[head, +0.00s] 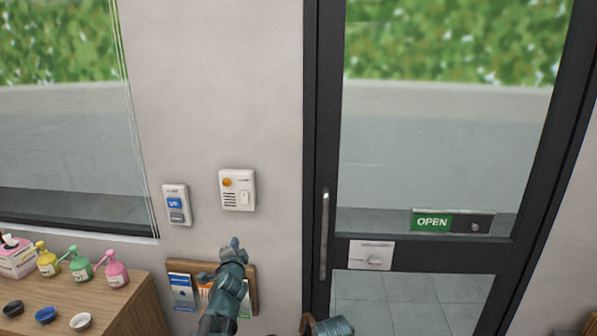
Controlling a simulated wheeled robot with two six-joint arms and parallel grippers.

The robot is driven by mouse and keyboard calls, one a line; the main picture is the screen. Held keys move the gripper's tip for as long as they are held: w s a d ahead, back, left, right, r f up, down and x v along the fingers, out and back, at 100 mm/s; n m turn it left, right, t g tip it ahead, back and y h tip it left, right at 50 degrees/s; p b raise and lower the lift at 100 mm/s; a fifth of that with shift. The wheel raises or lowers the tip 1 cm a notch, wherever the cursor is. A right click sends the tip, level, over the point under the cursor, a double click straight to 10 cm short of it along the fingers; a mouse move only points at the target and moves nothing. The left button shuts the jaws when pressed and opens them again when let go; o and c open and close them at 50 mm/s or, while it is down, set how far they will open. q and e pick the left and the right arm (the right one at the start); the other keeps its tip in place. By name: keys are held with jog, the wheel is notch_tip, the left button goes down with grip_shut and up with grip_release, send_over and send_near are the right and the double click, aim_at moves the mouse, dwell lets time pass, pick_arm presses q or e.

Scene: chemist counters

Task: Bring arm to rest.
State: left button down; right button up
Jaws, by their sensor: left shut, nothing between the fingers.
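My left gripper (236,243) points up in front of the wall, its jaws shut and empty. It overlaps a wooden leaflet rack (253,270) in the picture and lies below a white intercom panel (237,190) with an orange button. I see a gap between the fingertip and that panel. A teal part of my right arm (335,326) shows at the bottom edge with a brown curved piece beside it. Most of it is cut off, and its jaws cannot be made out.
A white switch panel (176,204) is left of the intercom. A glass door (430,150) with a handle (324,235), a white lock box (371,255) and an OPEN sign (432,221) is at right. A wooden counter (120,310) at left holds pump bottles, small bowls and a tissue box.

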pick_arm(q)
jog(key=s+d+f+n+g+b, duration=0.1)
jog(key=s+d+f+n+g, duration=0.3)
jog(key=s+f, duration=0.35)
jog(key=s+d+f+n+g+b, duration=0.1)
jog(key=s+d+f+n+g, duration=0.1)
jog(key=s+d+f+g, duration=0.55)
jog(key=s+d+f+g+h+b, duration=0.1)
jog(key=s+d+f+g, duration=0.1)
jog(key=s, duration=0.7)
jog(key=s+d+f+n+g+h+b, duration=0.1)
jog(key=s+d+f, duration=0.3)
jog(key=s, duration=0.4)
jog(key=shift+s+d+f+g, duration=0.15)
jog(key=shift+s+f+g, duration=0.2)
jog(key=shift+f+g, duration=0.45)
jog(key=shift+f, duration=0.1)
